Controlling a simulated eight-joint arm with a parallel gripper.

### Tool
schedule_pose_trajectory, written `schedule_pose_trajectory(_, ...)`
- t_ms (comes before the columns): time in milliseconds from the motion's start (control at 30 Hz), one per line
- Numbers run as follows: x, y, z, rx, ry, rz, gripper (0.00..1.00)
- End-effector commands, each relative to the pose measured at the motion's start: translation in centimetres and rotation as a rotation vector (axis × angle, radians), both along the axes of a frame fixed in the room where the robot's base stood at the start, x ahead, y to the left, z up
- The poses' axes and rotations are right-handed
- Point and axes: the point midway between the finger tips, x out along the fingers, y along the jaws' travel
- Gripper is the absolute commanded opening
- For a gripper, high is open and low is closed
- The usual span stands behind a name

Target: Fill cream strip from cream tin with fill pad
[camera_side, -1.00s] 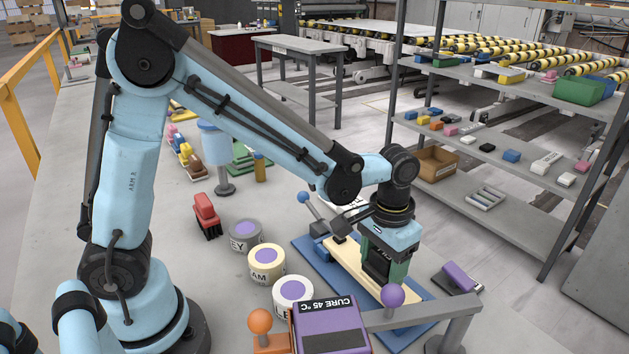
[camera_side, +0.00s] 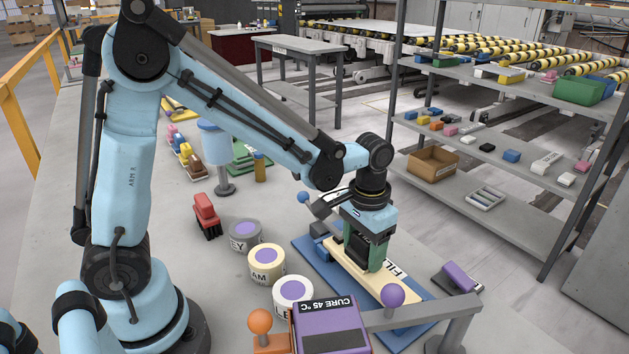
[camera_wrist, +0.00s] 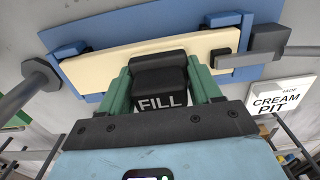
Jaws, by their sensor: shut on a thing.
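A cream strip (camera_side: 402,289) lies in a blue fixture (camera_side: 306,243). In the wrist view the strip (camera_wrist: 95,66) runs across the fixture (camera_wrist: 160,18). My gripper (camera_side: 362,262) is over the strip in the side view. In the wrist view my gripper (camera_wrist: 160,75) has its green fingers shut on the black fill pad (camera_wrist: 158,78), marked FILL. The pad is over or against the strip's near edge; I cannot tell if they touch. The cream tin (camera_side: 267,268), its label partly showing "AM", stands left of the fixture with a purple disc on top.
A grey tin (camera_side: 245,247) and a pale tin (camera_side: 293,306) flank the cream tin. A purple CURE 45 °C box (camera_side: 328,325) and a grey bar (camera_side: 430,308) are near the front. A purple-handled tool (camera_side: 460,278) lies to the right. A red object (camera_side: 206,215) stands behind the tins.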

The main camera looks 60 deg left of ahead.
Motion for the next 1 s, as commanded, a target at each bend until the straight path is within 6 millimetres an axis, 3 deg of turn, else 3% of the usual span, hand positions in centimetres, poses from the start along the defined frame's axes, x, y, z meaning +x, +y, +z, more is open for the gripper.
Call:
schedule_pose_trajectory(200,0.0,1.5,-0.1,0.001,0.0,0.002,0.39)
schedule_pose_trajectory(367,0.0,1.5,0.0,0.002,0.0,0.0,0.39)
schedule_pose_trajectory(1000,0.0,-2.1,-0.1,-0.002,0.0,-0.002,0.39)
